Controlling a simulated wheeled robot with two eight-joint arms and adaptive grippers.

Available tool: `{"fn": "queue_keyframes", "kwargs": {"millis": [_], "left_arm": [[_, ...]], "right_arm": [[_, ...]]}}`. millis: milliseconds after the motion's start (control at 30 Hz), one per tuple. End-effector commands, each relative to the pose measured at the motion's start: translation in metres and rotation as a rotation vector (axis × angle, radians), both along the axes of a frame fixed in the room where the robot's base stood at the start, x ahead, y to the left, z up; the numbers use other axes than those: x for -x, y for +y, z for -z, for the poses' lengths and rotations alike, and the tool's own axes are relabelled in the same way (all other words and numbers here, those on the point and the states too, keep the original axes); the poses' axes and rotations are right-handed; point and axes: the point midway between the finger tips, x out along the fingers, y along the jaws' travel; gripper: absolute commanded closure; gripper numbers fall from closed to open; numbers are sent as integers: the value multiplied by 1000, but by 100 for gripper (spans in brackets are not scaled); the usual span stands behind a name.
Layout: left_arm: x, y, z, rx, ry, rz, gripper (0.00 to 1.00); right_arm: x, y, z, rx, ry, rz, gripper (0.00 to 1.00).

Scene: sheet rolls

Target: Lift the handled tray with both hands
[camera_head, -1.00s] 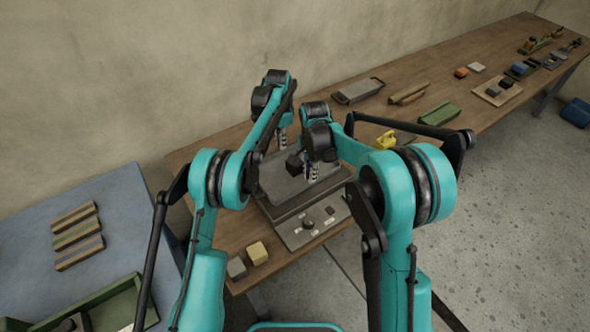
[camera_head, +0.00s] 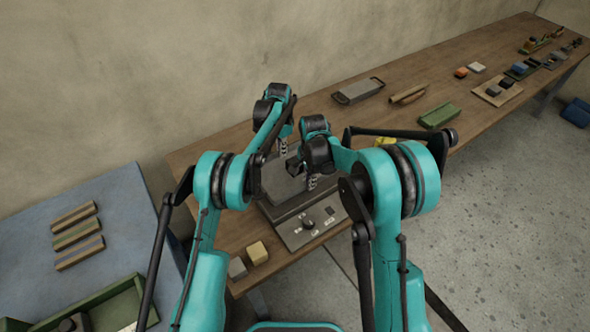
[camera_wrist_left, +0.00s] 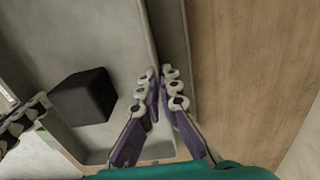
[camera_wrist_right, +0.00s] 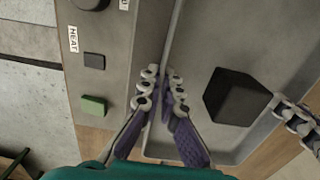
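The grey handled tray (camera_head: 277,181) sits on a dark apparatus on the bench, partly covered by my arms. The left wrist view shows its grey floor (camera_wrist_left: 108,35) and a dark block (camera_wrist_left: 82,97) inside; the right wrist view shows the block too (camera_wrist_right: 236,96). My left gripper (camera_head: 283,149) is at the tray's far side, with its fingertips (camera_wrist_left: 158,82) close together on both sides of the rim. My right gripper (camera_head: 311,184) is at the near side, its fingertips (camera_wrist_right: 164,84) likewise closed around the rim. Any handles are hidden by the fingers.
A control panel (camera_head: 296,237) with knobs lies in front of the tray. Two small blocks (camera_head: 257,252) stand at the bench's near left corner. A grey tray (camera_head: 357,91), brown pieces (camera_head: 408,95) and a green tray (camera_head: 439,115) lie farther along. The wall is close behind.

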Motion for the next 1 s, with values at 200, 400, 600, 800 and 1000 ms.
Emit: {"fn": "queue_keyframes", "kwargs": {"millis": [200,400,600,800,1000], "left_arm": [[0,0,-2,0,0,0,100],[0,0,-13,0,0,0,100],[0,0,-33,0,0,0,100],[0,0,-50,0,0,0,100],[0,0,-51,0,0,0,100]], "right_arm": [[0,0,-2,0,0,0,100],[0,0,-13,0,0,0,100],[0,0,-33,0,0,0,100],[0,0,-49,0,0,0,100],[0,0,-51,0,0,0,100]]}}
